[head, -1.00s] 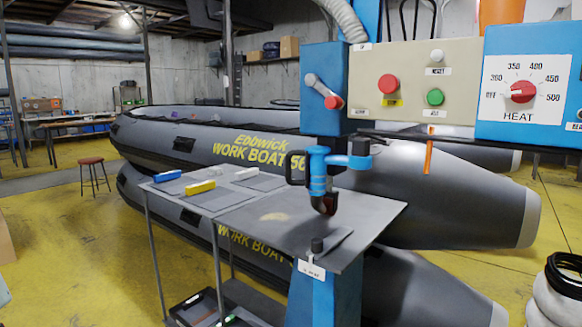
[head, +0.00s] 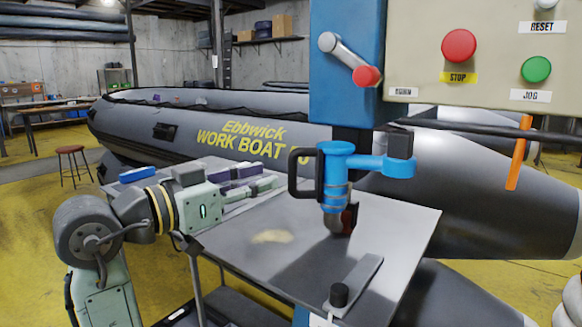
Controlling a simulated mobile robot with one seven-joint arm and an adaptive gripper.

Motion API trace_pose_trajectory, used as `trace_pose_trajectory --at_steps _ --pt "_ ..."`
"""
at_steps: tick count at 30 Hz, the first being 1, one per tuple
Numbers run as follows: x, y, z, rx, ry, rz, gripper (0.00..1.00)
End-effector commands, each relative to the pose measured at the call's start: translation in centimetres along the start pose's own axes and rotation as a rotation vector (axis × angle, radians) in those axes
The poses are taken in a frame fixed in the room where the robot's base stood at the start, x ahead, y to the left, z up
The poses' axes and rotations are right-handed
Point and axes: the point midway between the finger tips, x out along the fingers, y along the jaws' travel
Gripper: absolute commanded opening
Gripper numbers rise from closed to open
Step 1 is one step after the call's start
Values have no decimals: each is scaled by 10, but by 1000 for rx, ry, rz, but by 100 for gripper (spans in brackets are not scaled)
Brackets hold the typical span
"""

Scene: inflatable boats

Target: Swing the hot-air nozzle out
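The blue hot-air nozzle unit (head: 336,175) hangs over the right part of the grey table (head: 235,262). A blue arm joins it to a dark block on its right, and a dark tip (head: 347,218) points down. Its black loop handle (head: 294,174) sticks out to the left. My gripper (head: 266,177) points right from the left side, above the table's back edge. Its two fingers look spread, with nothing seen between them. The fingertips are just left of the handle in the picture and seem apart from it; the depth gap is hard to judge.
A control panel (head: 420,70) with a red-knobbed lever (head: 350,62) stands above the nozzle. A small black-knobbed bar (head: 355,285) is at the table's front right. A blue block (head: 136,174) lies at the far left. Grey boats (head: 150,115) fill the background.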

Motion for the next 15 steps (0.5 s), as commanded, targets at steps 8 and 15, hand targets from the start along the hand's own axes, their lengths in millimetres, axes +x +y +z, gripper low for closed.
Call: trace_pose_trajectory --at_steps 8,15 --pt "54 0 -2 -3 1 2 23" --pt "78 -1 -1 -2 2 -1 23"
